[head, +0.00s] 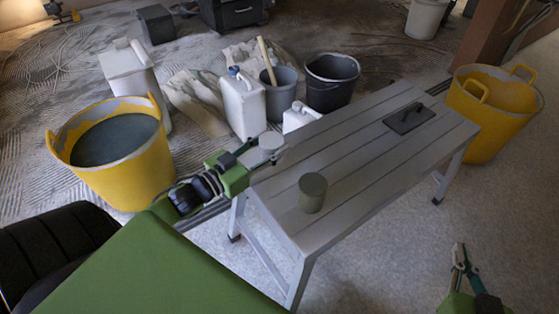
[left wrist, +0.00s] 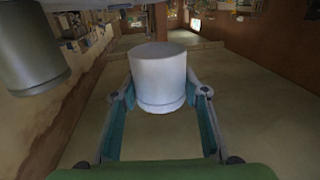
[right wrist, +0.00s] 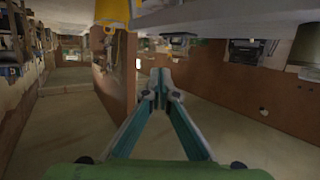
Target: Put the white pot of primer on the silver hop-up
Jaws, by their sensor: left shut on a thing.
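The white pot of primer (head: 271,142) is between the fingers of my left gripper (head: 262,150), which is shut on it. It fills the middle of the left wrist view (left wrist: 158,76). In the head view it shows just beyond the far-left long edge of the silver hop-up (head: 345,155), apart from its top; its height is hard to tell. A grey-green pot (head: 312,192) stands on the near end of the hop-up. My right gripper (head: 459,257) is empty, fingertips together (right wrist: 161,85), low at the right, clear of the hop-up.
A dark flat tool (head: 409,118) lies on the hop-up's far end; the boards between are clear. Yellow tubs stand left (head: 112,160) and right (head: 495,110). A white jerrycan (head: 241,105), a grey bucket (head: 279,92) and a black bucket (head: 331,85) stand behind.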

